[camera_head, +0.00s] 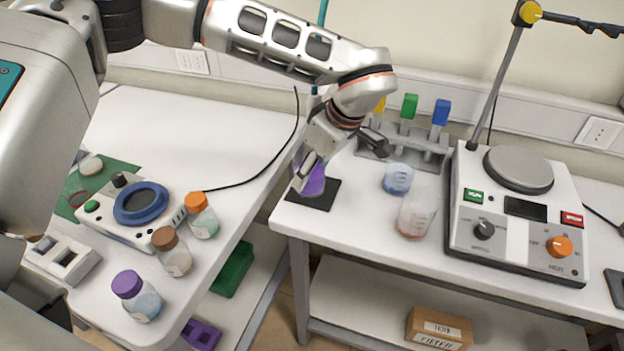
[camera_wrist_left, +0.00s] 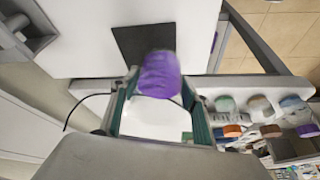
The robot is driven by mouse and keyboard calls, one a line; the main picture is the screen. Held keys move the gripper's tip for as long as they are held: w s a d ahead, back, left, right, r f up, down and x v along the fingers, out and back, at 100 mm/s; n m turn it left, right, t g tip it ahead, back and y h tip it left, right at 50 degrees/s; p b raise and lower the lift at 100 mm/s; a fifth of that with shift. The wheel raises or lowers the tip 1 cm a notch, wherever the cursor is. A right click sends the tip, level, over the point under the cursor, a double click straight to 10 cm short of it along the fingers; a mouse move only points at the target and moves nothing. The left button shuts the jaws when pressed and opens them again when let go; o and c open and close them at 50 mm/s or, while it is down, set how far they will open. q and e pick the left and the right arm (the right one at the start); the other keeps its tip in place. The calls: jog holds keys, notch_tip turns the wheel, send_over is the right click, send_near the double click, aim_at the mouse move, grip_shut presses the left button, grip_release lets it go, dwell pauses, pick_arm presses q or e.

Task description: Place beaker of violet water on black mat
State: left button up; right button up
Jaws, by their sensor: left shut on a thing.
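The beaker of violet water (camera_head: 313,183) is in the jaws of my left gripper (camera_head: 306,172), over the black mat (camera_head: 325,196) at the left front corner of the right table. In the left wrist view the violet beaker (camera_wrist_left: 160,75) is between the two fingers of the left gripper (camera_wrist_left: 160,104) and overlaps the front part of the mat (camera_wrist_left: 133,40). The gripper hides part of the beaker in the head view. I cannot tell whether its base touches the mat. My right gripper is not in view.
A blue-liquid beaker (camera_head: 398,178) and a reddish-liquid beaker (camera_head: 415,217) stand right of the mat. Behind is a grey rack (camera_head: 432,157) with coloured-handled items. A hotplate device (camera_head: 517,225) stands further right. The left table holds several capped bottles, including an orange-capped one (camera_head: 202,222).

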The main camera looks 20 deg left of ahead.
aim_at(312, 182)
pick_arm(q)
jog(key=shift+f, duration=1.5)
jog(key=shift+f, duration=0.15)
jog(key=o, duration=1.3)
jog(key=shift+o, duration=0.2)
jog(key=v, duration=1.2)
jog(key=shift+a, duration=0.1)
jog(key=shift+s, duration=0.1)
